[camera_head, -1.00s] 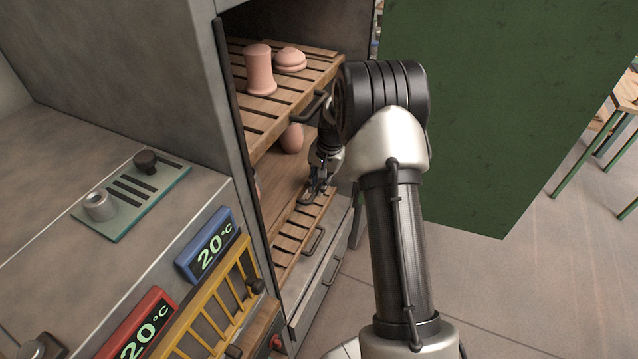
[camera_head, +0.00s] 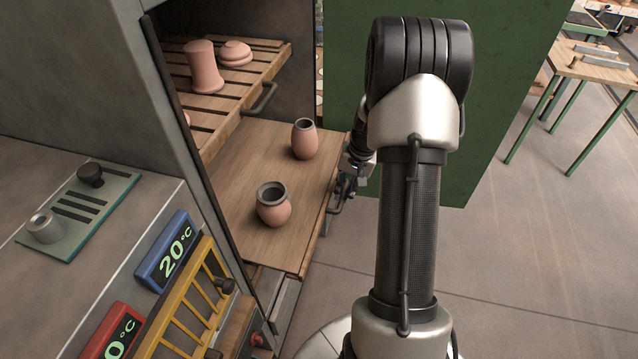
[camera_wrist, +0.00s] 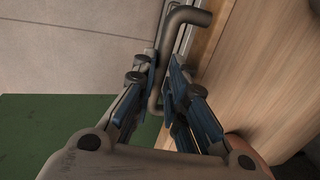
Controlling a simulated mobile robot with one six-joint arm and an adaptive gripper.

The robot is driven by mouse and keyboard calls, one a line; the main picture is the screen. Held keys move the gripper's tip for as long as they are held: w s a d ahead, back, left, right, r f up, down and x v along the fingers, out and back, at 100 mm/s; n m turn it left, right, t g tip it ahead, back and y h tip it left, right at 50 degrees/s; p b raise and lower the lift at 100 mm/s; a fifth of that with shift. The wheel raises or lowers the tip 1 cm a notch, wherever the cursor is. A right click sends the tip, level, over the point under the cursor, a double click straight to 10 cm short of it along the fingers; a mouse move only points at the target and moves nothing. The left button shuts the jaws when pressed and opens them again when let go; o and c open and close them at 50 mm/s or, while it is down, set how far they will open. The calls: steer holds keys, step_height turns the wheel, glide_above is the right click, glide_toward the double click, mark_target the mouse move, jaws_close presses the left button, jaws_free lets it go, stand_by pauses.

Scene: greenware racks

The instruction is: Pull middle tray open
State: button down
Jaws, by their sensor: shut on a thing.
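The middle tray (camera_head: 245,180) is a plain wooden board that sticks well out of the cabinet. Two clay pots stand upright on it: a round jar (camera_head: 273,206) near its front and a taller vase (camera_head: 304,140) farther back. My gripper (camera_head: 347,186) is at the tray's outer edge, partly hidden by my arm. In the wrist view my gripper (camera_wrist: 161,84) is shut on the dark bent handle (camera_wrist: 186,18) of the tray, and the tray's wood (camera_wrist: 265,65) fills the right side.
The slatted upper tray (camera_head: 222,85) holds clay pieces and sticks out above. The green door panel (camera_head: 500,90) stands open behind my arm. Control boxes with blue (camera_head: 168,252) and red (camera_head: 112,335) displays are at the lower left.

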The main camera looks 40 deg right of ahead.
steer(key=s+d, duration=0.4)
steer(key=s, duration=0.1)
steer(key=shift+s+d, duration=0.2)
steer(key=shift+s, duration=0.2)
steer(key=c, duration=1.9)
jaws_free()
steer(key=shift+r, duration=0.1)
step_height(320, 180, up, 12)
steer(key=s+d, duration=0.1)
steer(key=shift+s+d, duration=0.2)
steer(key=shift+s, duration=0.15)
